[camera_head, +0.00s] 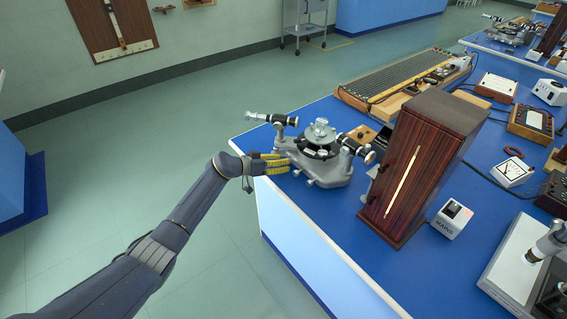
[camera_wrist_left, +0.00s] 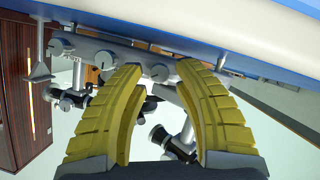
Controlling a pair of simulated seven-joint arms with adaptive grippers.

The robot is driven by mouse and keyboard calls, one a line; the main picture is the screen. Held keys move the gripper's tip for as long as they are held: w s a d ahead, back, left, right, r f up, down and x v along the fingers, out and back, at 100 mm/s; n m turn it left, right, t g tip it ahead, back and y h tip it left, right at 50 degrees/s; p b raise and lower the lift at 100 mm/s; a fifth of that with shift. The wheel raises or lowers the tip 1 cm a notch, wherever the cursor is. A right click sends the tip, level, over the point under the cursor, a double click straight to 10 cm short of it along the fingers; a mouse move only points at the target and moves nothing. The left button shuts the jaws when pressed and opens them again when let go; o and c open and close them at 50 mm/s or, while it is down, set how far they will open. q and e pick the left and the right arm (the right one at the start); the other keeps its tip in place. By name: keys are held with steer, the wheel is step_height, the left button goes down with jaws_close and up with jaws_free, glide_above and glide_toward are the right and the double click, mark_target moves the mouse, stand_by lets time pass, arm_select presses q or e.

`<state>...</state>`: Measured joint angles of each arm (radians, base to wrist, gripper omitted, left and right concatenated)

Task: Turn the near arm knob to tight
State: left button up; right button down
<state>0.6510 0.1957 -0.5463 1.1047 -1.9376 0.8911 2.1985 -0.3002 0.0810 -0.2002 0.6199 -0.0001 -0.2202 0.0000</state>
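The spectrometer (camera_head: 322,160) stands at the left corner of the blue bench, with a grey base, a round central table and black-and-silver tubes. My left gripper (camera_head: 277,163) is beside its left side, with its yellow fingers pointing at it. In the left wrist view, the two yellow fingers (camera_wrist_left: 162,68) are apart. A small silver knob (camera_wrist_left: 159,73) shows between the fingertips; I cannot tell whether they touch it. Another silver knob (camera_wrist_left: 104,60) shows by the left-hand finger, and a larger one (camera_wrist_left: 61,47) is farther left. Which is the near arm knob is unclear. My right gripper is out of view.
A tall dark wooden box (camera_head: 424,150) stands right of the spectrometer, with a small white box (camera_head: 451,220) next to it. A long ribbed apparatus (camera_head: 403,80) lies behind. The bench's left edge (camera_head: 263,215) is below my left gripper.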

arm_select(q)
steer(key=shift+w+d+f, duration=0.15)
steer(key=shift+w+d, duration=0.15)
steer(key=shift+d, duration=0.15)
steer(key=c, duration=0.6)
jaws_close()
